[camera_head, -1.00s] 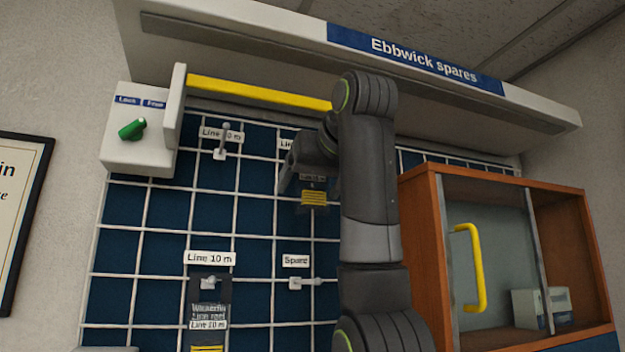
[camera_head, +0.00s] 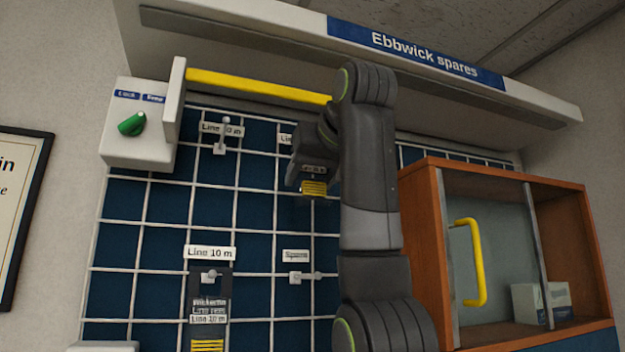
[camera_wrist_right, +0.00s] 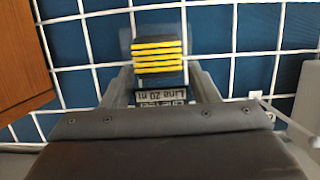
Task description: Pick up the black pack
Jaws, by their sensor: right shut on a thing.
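A black pack with yellow bands (camera_head: 313,189) is in my right gripper (camera_head: 312,172), in front of the blue grid panel in the head view. In the right wrist view the pack (camera_wrist_right: 158,55) sits between the two fingers (camera_wrist_right: 160,88), with a "Line 20 m" label upside down near them. The gripper is shut on its labelled end. Whether the pack touches a hook is hidden by my gripper and arm. A similar black pack (camera_head: 210,308) hangs under the "Line 10 m" sign. My left gripper is not in view.
A yellow bar (camera_head: 258,88) crosses above the panel (camera_head: 255,215), beside a white box with a green knob (camera_head: 131,124). Bare pegs stand at upper left (camera_head: 222,138) and at "Spare" (camera_head: 303,277). An orange cabinet (camera_head: 420,250) with a yellow handle stands right.

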